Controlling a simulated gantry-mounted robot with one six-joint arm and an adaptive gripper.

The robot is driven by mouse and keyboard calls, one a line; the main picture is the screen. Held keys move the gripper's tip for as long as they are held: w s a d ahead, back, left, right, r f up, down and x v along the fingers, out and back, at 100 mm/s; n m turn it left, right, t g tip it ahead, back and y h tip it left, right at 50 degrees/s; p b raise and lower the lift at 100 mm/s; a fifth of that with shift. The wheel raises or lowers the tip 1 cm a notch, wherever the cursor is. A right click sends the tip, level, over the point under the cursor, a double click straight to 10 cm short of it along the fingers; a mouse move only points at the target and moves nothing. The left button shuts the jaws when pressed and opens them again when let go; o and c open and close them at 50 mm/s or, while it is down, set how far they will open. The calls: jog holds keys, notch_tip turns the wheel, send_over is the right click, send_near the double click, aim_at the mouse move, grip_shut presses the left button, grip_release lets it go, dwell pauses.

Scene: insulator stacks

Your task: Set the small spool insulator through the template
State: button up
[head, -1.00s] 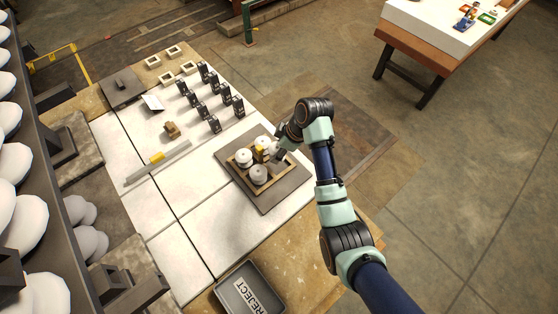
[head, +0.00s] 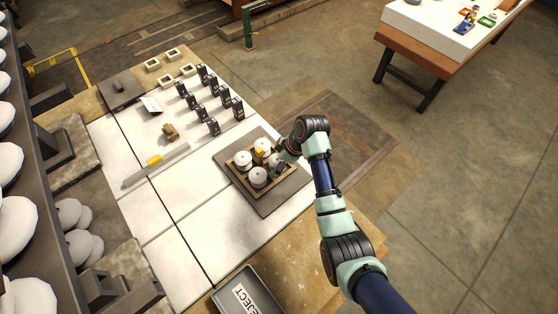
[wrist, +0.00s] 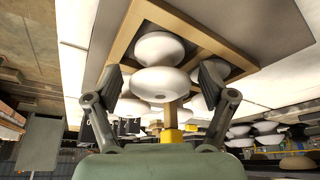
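The wooden template (head: 247,178) is a divided square frame on a dark board. Pale, rounded insulators stand in it; three show clearly in the head view, at its left (head: 243,159), back (head: 262,145) and front (head: 257,178). My gripper (head: 277,165) is low at its right side; what is between the fingers there is too small to tell. In the wrist view my gripper (wrist: 162,84) has its fingers apart on either side of a white two-disc spool insulator (wrist: 160,47), with narrow gaps showing. The spool overlaps the wooden frame (wrist: 125,38); how deep it sits is unclear.
A grey bin marked REJECT (head: 222,298) is at the front edge. Several dark upright blocks (head: 212,127) stand in rows behind the template. White insulators (head: 15,225) fill a rack at far left.

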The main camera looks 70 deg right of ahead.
jog(key=p+v, duration=0.3)
jog(key=v, duration=0.9)
jog(key=shift+p, duration=0.4)
jog(key=shift+r, duration=0.15)
